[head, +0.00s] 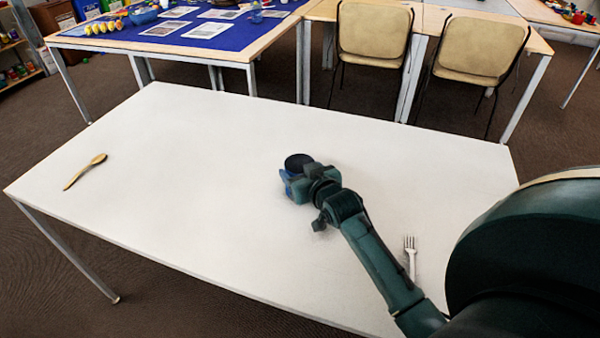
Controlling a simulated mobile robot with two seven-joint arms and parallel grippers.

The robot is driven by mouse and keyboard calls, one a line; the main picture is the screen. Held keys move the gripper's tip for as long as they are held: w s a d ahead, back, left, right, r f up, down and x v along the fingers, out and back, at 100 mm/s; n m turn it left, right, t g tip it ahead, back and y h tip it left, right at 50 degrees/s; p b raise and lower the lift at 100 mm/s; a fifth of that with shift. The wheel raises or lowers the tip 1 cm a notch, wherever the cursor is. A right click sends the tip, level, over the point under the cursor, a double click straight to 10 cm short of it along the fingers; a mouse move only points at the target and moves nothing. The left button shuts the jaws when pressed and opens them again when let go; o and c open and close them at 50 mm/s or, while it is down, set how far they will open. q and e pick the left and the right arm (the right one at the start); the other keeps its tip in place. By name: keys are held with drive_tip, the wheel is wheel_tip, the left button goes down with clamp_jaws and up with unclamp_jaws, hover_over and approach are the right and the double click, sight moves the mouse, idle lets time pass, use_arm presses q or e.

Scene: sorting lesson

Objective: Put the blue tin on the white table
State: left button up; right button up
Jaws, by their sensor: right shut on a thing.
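The white table (190,150) fills the middle of the head view. My right arm reaches in from the lower right, and my right gripper (296,182) is over the middle of the table. It is shut on the blue tin (287,188), which has a dark round top. The gripper hides much of the tin. I cannot tell whether the tin's base touches the table. My left gripper is not in view.
A wooden spoon (85,172) lies on the left of the white table, and a white fork (410,256) lies near my right forearm. Behind stand a table with a blue cover (235,35) and two tan chairs (372,30). The table's left half is mostly clear.

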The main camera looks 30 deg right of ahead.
drive_tip(key=shift+f, duration=0.2)
drive_tip(key=o, duration=1)
drive_tip(key=shift+s+r, duration=0.15)
drive_tip(key=shift+s, duration=0.05)
drive_tip(key=p+v, duration=0.1)
drive_tip(key=v, duration=1)
drive_tip(key=shift+s+r, duration=0.15)
drive_tip(key=shift+s, duration=0.1)
